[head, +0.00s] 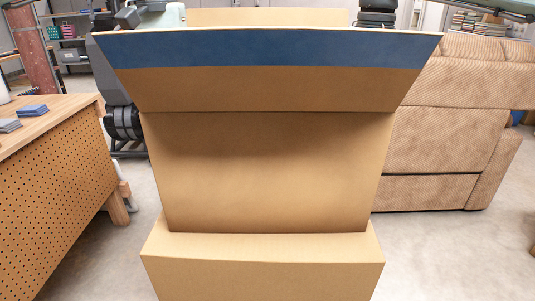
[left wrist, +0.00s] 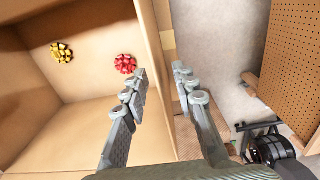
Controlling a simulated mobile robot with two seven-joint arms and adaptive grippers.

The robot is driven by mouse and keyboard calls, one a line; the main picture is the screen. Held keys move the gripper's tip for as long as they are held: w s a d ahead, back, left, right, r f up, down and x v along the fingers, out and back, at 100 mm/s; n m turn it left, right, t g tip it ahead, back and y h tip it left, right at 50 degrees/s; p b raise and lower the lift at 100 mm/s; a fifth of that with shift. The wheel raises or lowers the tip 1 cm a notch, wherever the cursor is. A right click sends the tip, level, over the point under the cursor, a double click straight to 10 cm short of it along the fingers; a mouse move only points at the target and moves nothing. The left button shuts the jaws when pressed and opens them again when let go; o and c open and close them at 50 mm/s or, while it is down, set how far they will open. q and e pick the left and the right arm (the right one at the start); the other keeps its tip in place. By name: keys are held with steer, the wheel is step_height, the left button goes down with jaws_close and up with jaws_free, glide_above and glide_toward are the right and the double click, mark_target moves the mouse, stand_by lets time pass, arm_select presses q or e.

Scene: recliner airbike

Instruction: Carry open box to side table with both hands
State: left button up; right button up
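The open cardboard box (head: 265,165) fills the middle of the head view, with a blue-striped flap (head: 270,50) standing up. In the left wrist view its inside (left wrist: 85,110) holds a gold bow (left wrist: 61,52) and a red bow (left wrist: 125,64). My left gripper (left wrist: 161,78) has its fingers apart, one on each side of the box's side wall (left wrist: 150,40). A gap shows between the fingertips, and contact with the wall is not clear. My right gripper does not show. No side table can be told for sure.
A wooden bench (head: 60,140) with a perforated side panel stands at left, with blue and grey stacks (head: 32,110) on top. A tan recliner (head: 450,120) stands at right. Grey floor (head: 440,250) is open at front right.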

arm_select(q)
steer(key=shift+f, duration=0.4)
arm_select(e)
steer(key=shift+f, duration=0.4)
arm_select(q)
steer(key=shift+c, duration=0.3)
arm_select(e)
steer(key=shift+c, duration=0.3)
arm_select(q)
jaws_close()
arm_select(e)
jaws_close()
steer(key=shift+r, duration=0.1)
